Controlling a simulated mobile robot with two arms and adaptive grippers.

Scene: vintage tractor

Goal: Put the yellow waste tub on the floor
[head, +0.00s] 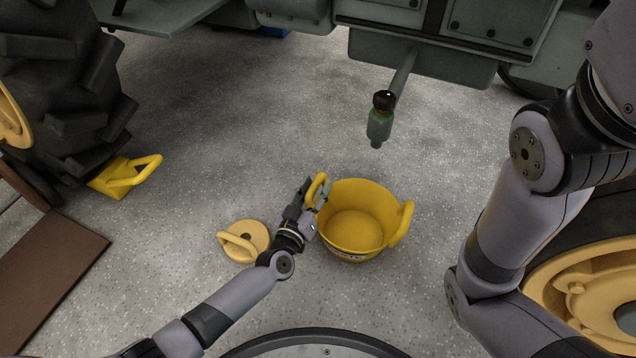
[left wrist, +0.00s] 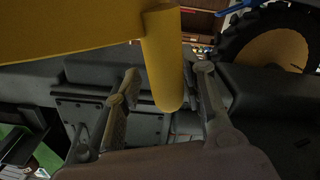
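The yellow tub (head: 355,232) is upright and empty, and looks to stand on the grey floor in the middle of the head view. It has a loop handle on its left and another on its right. My left gripper (head: 316,194) is at the left handle. In the left wrist view the handle (left wrist: 161,60) passes between the two fingers, with gaps on both sides, so the gripper is open around it. The tub wall (left wrist: 70,28) fills the top left there. My right arm shows at the right of the head view, but its gripper is out of view.
A round yellow weight with a handle (head: 243,241) lies left of the tub. A yellow wheel chock (head: 124,176) sits by the big tyre (head: 65,95). A green-ended rod (head: 380,125) hangs from the tractor behind the tub. The floor (head: 240,120) behind is clear.

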